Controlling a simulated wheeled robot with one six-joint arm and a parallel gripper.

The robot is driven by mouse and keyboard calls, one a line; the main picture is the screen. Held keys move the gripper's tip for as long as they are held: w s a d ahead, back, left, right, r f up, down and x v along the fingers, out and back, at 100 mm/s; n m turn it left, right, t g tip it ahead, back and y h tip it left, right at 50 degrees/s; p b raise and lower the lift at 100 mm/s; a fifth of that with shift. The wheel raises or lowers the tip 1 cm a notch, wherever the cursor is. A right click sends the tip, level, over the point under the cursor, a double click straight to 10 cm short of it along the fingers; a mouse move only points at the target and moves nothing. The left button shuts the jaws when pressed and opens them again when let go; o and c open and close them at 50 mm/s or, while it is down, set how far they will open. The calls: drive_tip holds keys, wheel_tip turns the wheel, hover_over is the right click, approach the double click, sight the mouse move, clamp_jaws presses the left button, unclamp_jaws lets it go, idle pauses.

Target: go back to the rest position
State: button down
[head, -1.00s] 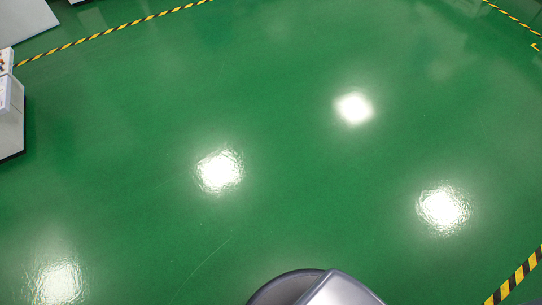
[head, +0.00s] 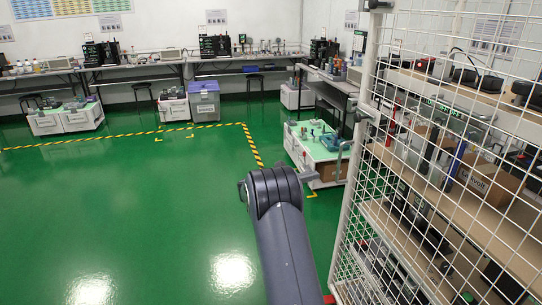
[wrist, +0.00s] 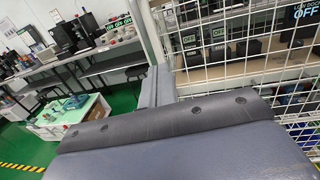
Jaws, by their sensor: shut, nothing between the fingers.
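My gripper (wrist: 157,86) shows in the wrist view as short grey fingers, shut and empty, beyond a broad dark grey body with several bolts. In the head view my dark grey arm rises from the bottom centre, and a small grey part at its upper right end is all that shows past the joint. The gripper holds nothing and appears clear of the white wire mesh (head: 378,215) to its right; the exact gap cannot be told.
Shelves behind the mesh hold testers and a cardboard box (head: 487,183). A white cart with a green top (head: 318,141) stands beyond my arm. Workbenches (head: 150,66) line the back wall. The green floor (head: 130,205) at left is open, with yellow-black tape (head: 120,137) farther back.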

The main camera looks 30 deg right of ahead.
sight(356, 169)
idle(0.3)
drive_tip(key=s+d, duration=0.1)
drive_tip(key=d, duration=0.3)
drive_tip(key=s+d, duration=0.1)
drive_tip(key=d, duration=0.3)
drive_tip(key=s+d, duration=0.1)
drive_tip(key=d, duration=0.4)
drive_tip(key=shift+s, duration=0.3)
